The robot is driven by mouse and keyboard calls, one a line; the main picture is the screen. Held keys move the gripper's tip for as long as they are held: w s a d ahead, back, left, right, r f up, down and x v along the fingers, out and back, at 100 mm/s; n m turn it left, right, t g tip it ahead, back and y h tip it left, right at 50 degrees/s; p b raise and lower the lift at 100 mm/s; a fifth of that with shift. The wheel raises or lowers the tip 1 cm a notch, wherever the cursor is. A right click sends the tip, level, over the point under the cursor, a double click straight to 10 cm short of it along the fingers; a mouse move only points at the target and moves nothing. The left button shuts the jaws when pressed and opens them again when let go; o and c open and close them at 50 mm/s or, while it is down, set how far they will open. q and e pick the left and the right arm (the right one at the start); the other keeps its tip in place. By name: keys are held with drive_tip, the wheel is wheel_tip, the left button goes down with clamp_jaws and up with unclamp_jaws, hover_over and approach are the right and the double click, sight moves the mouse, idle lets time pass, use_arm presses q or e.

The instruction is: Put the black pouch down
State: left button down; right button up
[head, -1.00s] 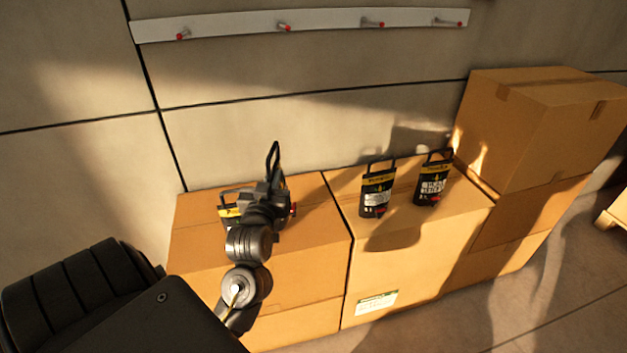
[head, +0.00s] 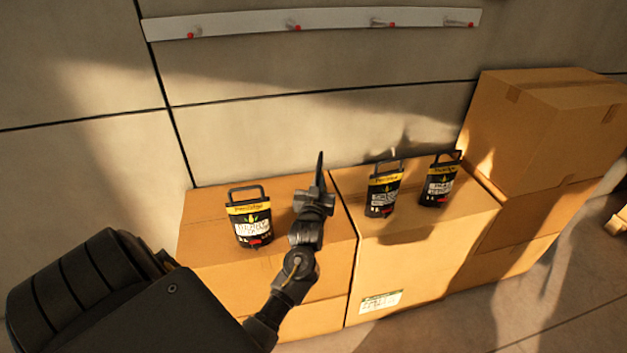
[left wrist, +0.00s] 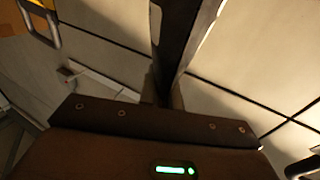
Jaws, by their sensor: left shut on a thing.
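My left gripper (head: 314,200) is shut on a black pouch (head: 320,170), above the left cardboard box. The pouch is seen almost edge-on, its upper part rising as a thin dark upright strip. Its lower part is hidden by the gripper, so I cannot tell whether it touches the box. In the left wrist view a dark slab, which looks like this pouch (left wrist: 178,50), stands up from between the jaws. My right gripper is not in view.
A labelled black pouch (head: 249,220) stands on the left box (head: 205,268), left of the gripper. Two more pouches, a left one (head: 382,192) and a right one (head: 438,183), stand on the middle box (head: 420,255). Stacked boxes (head: 545,130) rise at right. A peg rail (head: 340,20) crosses the wall.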

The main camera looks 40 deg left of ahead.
use_arm(q)
drive_tip(key=f, duration=0.3)
drive_tip(key=shift+w+f+p, duration=0.15)
drive_tip(key=shift+w+p, duration=0.1)
drive_tip(key=shift+p, duration=0.1)
drive_tip(key=c, duration=2)
unclamp_jaws()
drive_tip(key=shift+f, duration=0.25)
drive_tip(key=o, duration=0.4)
drive_tip(key=shift+r, duration=0.1)
drive_tip(key=b+v, duration=0.1)
drive_tip(key=v, duration=1.1)
drive_tip(key=shift+b, duration=0.3)
drive_tip(key=shift+s+r, duration=0.1)
